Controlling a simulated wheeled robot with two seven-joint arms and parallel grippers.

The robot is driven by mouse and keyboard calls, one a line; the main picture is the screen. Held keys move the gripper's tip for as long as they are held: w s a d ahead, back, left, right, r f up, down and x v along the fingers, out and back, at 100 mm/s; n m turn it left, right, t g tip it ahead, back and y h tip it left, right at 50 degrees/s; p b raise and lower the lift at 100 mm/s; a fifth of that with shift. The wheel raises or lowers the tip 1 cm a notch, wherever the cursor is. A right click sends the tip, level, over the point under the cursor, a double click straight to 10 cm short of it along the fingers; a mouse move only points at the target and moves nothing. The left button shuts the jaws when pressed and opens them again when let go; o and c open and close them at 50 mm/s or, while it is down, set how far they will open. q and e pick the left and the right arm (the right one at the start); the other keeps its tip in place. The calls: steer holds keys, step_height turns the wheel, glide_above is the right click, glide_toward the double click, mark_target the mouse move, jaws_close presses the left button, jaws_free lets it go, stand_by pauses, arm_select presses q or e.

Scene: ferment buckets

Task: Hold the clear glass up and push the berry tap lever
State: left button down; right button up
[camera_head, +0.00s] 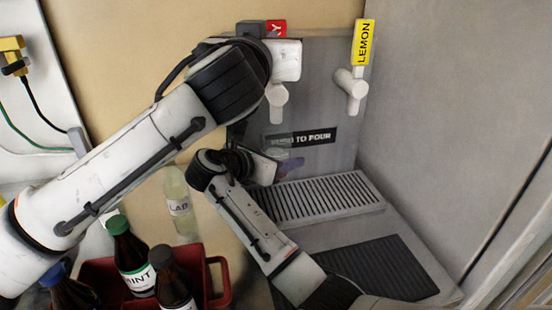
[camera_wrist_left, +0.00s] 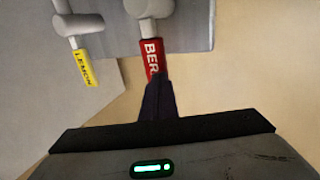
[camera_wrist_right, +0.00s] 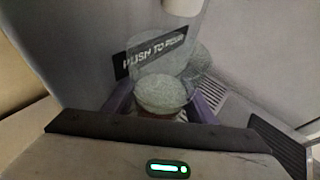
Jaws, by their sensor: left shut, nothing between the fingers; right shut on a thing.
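The berry tap lever, a red handle lettered BER (camera_wrist_left: 152,58), stands at the panel; only its red edge (camera_head: 277,29) shows in the head view, behind my left arm. My left gripper (camera_wrist_left: 158,92) is shut and empty, its dark fingertips at the red handle's end; I cannot tell whether they touch. The clear glass (camera_wrist_right: 170,72) is between the purple fingers of my right gripper (camera_wrist_right: 162,103), which is shut on it, below a white spout (camera_wrist_right: 182,5). A pale round surface and a brownish patch show in the glass; I cannot tell its contents.
The yellow LEMON tap (camera_head: 362,44) stands to the right, clear of both arms. A slotted drip tray (camera_head: 318,198) lies below the taps, with a dark mat (camera_head: 385,265) in front. A red crate (camera_head: 215,290) with bottles and a pale LAB bottle (camera_head: 177,203) stand at left.

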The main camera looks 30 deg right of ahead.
mark_target(286, 175)
steer(key=shift+r, duration=0.1)
arm_select(q)
steer(key=shift+w+d, duration=0.15)
steer(key=shift+w, duration=0.4)
steer(key=shift+w+d, duration=0.15)
steer(key=shift+w, duration=0.4)
stand_by(0.5)
steer(key=s+a, duration=0.2)
steer(key=s, duration=0.7)
steer(key=shift+s+a, duration=0.25)
steer(key=shift+s, duration=0.1)
arm_select(e)
steer(key=shift+s+a+f, duration=0.2)
steer(key=shift+s+f, duration=0.3)
steer(key=shift+s, duration=0.25)
steer(key=shift+s+a+f, duration=0.15)
steer(key=shift+s+f, duration=0.35)
steer(key=shift+s, duration=0.2)
steer(key=shift+s, duration=0.1)
steer(key=s+a, duration=0.3)
steer(key=s, duration=0.8)
steer(key=shift+s, duration=0.25)
